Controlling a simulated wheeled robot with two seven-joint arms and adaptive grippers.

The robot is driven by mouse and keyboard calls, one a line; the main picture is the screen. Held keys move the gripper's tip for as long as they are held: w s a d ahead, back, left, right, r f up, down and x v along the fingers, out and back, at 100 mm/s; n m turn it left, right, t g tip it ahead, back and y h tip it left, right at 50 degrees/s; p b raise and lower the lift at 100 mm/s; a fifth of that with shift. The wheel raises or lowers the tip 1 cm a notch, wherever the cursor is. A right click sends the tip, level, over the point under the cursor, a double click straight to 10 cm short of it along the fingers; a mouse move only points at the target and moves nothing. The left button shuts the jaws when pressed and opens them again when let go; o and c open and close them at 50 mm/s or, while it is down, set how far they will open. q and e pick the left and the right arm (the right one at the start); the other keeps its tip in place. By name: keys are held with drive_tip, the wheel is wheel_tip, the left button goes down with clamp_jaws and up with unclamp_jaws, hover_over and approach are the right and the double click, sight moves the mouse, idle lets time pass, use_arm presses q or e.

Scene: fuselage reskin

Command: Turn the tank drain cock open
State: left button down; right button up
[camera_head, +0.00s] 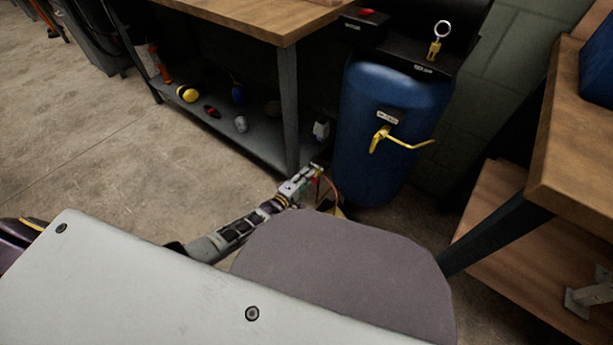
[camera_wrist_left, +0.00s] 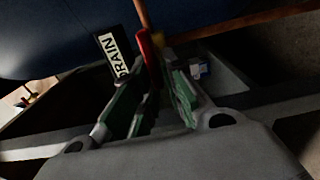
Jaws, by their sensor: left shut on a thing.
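The blue tank (camera_head: 385,85) stands upright between two benches, and its dark blue side fills the top left of the left wrist view (camera_wrist_left: 50,35). The drain cock's red handle (camera_wrist_left: 147,46) sits below the tank, beside a white DRAIN label (camera_wrist_left: 112,52) and a copper-coloured pipe (camera_wrist_left: 142,14). My left gripper (camera_head: 315,173) is low at the tank's left side. In the left wrist view its green-padded fingers (camera_wrist_left: 155,88) are shut on the red handle. The lower end of the handle is hidden between the fingers. My right gripper is not in view.
A yellow lever (camera_head: 400,141) sticks out from the tank's front. A wooden bench (camera_head: 250,18) with several items on its lower shelf (camera_head: 255,140) stands left of the tank. Another wooden bench (camera_head: 575,150) stands at the right. The floor (camera_head: 90,130) at the left is clear.

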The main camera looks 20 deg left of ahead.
use_arm(q)
drive_tip(key=c, duration=1.6)
unclamp_jaws()
drive_tip(key=shift+o, duration=0.2)
drive_tip(key=v, duration=1.2)
